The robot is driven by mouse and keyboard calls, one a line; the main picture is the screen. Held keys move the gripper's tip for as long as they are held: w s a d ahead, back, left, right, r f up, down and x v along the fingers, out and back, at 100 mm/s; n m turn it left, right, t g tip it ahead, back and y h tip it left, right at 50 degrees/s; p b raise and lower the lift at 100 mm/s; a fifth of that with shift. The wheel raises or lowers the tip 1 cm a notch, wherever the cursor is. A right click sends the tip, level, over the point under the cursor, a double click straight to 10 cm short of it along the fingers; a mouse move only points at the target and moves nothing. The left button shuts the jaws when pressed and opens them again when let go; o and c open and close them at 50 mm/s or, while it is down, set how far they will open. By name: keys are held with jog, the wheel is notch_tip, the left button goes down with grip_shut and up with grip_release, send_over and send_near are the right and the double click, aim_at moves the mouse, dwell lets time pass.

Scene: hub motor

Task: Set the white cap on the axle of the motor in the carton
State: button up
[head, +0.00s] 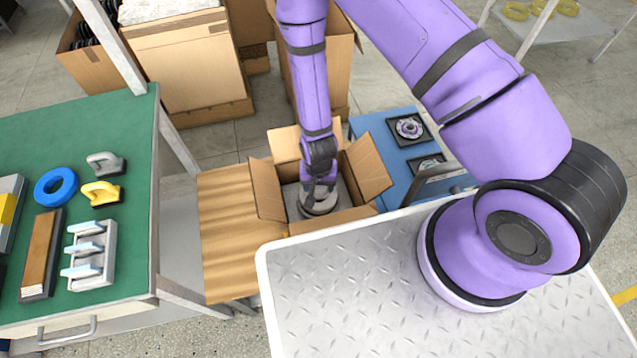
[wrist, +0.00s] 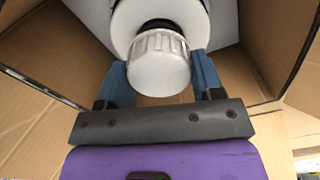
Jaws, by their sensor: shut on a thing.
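The white cap (wrist: 160,66), ribbed around its side, is held between the two blue fingers of my gripper (wrist: 161,70). The motor (wrist: 127,20) shows behind the cap as a round pale body with a dark ring at its middle. The cap lies in front of that dark ring; I cannot tell whether they touch, and the axle is hidden. In the head view my gripper (head: 318,187) reaches down into the open carton (head: 268,188), over the grey motor (head: 320,207). The cap cannot be made out there.
The carton's flaps stand open around my gripper. The carton is on a wooden surface (head: 222,220). A blue table (head: 375,127) with motor parts stands behind right. A green bench (head: 130,150) with tools is at left. Tall cardboard boxes (head: 185,65) stand behind.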

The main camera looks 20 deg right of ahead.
jog(key=o, duration=0.9)
jog(key=shift+f, duration=0.1)
notch_tip(320, 180, up, 12)
